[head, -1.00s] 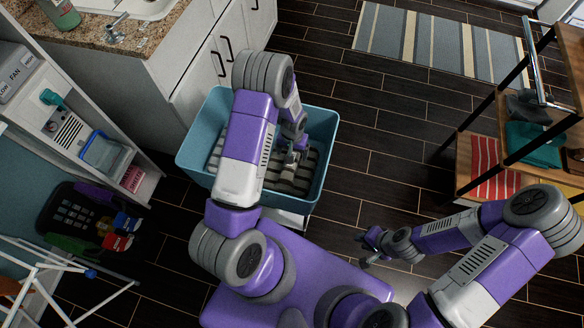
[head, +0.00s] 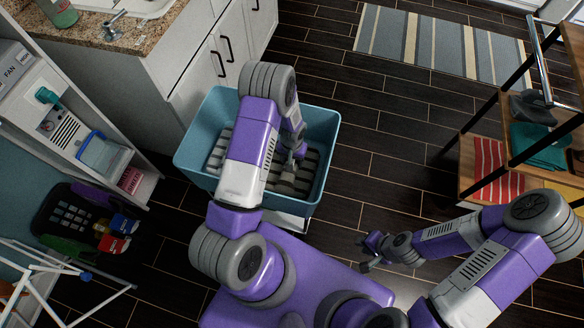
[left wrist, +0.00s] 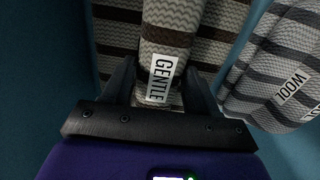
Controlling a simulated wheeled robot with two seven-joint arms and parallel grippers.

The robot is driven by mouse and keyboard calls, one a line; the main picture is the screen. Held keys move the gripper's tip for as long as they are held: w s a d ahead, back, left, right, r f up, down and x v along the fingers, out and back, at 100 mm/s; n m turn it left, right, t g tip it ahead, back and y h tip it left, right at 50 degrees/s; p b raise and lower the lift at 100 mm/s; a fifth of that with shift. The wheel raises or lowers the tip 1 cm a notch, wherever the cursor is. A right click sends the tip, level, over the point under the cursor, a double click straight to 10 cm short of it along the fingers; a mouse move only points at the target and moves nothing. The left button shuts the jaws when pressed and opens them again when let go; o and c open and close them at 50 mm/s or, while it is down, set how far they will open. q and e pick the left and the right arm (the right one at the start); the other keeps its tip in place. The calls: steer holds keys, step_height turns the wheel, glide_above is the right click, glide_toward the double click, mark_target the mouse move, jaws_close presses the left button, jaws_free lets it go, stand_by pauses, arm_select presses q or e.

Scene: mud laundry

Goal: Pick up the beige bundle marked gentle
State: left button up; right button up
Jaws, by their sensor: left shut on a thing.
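The beige bundle marked GENTLE (left wrist: 167,38) is a rolled, knitted piece with a brown stripe and a white label, seen in the left wrist view. My left gripper (left wrist: 160,80) is shut on it, one finger on each side. In the head view my left gripper (head: 289,168) reaches down inside the blue bin (head: 327,128), and my arm partly hides the bin's contents. My right gripper (head: 370,251) is empty over the floor, its fingers apart.
A grey striped bundle marked WOOL (left wrist: 283,62) lies right of the held one. Striped cloth lies beneath. A white cabinet (head: 205,75) stands behind the bin, a shelf unit (head: 115,165) at left and a wooden rack (head: 470,150) at right. Dark floor between is clear.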

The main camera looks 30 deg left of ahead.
arm_select(q)
jaws_close()
steer(key=shift+r, duration=0.1)
